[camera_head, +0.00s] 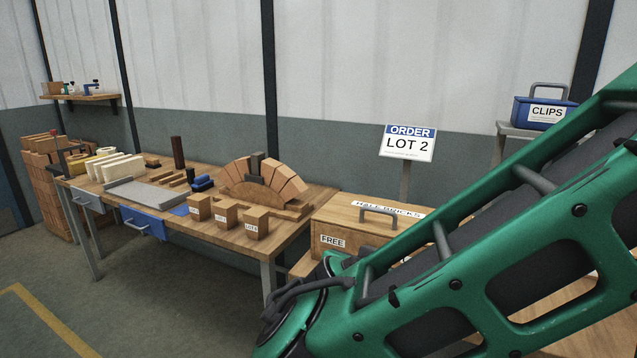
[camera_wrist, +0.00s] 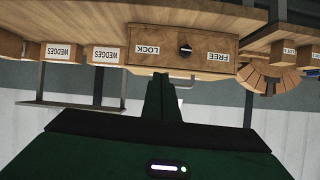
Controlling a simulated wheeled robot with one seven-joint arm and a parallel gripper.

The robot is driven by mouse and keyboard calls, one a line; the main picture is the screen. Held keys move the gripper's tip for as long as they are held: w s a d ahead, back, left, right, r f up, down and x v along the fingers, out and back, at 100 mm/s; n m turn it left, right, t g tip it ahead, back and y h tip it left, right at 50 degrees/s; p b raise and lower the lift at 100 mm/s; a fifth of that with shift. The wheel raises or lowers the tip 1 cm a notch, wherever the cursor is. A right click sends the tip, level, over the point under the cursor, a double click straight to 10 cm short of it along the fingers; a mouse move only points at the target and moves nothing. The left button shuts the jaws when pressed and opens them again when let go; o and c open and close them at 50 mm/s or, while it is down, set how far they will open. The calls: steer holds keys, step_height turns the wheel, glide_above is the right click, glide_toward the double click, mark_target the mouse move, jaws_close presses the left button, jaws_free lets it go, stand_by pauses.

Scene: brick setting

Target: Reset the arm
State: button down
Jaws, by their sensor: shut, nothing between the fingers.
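My green arm (camera_head: 480,230) crosses the right side of the head view, its lower joint near the bottom centre. My gripper (camera_wrist: 161,78) shows in the wrist view, its dark fingers together with nothing between them. In that picture, which is upside down, the fingertips appear just below the edge of a wooden box front (camera_wrist: 205,62). That front has a dark knob (camera_wrist: 185,48) between LOCK and FREE labels. I cannot tell the distance to it. The gripper does not show in the head view.
A workbench (camera_head: 130,177) carries a brick arch (camera_head: 238,177), several labelled blocks (camera_head: 228,216) and a grey tray (camera_head: 140,190). A wooden HALF BRICKS box (camera_head: 345,215) stands beside my arm. An ORDER LOT 2 sign (camera_head: 408,142) and blue CLIPS box (camera_head: 522,112) stand behind. Floor (camera_head: 120,290) at left is clear.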

steer(key=s+d+f+m+g+h, duration=0.1)
steer(key=s+d+f+g, duration=0.15)
steer(key=d, duration=0.75)
steer(key=s+d+f+g, duration=0.15)
steer(key=d+g, duration=0.25)
steer(key=d, duration=0.6)
steer(key=s+d+f+g+y, duration=0.2)
steer(key=s+d+y, duration=0.1)
steer(key=s, duration=0.5)
steer(key=s+d+f+g+y, duration=0.2)
steer(key=s+d+y, duration=0.2)
steer(key=s, duration=0.5)
steer(key=shift+s+d+n+g, duration=0.2)
steer(key=shift+d+n+g, duration=0.15)
steer(key=shift+d, duration=0.8)
steer(key=shift+w, duration=0.15)
steer(key=shift+w+f, duration=0.25)
steer(key=shift+w, duration=0.25)
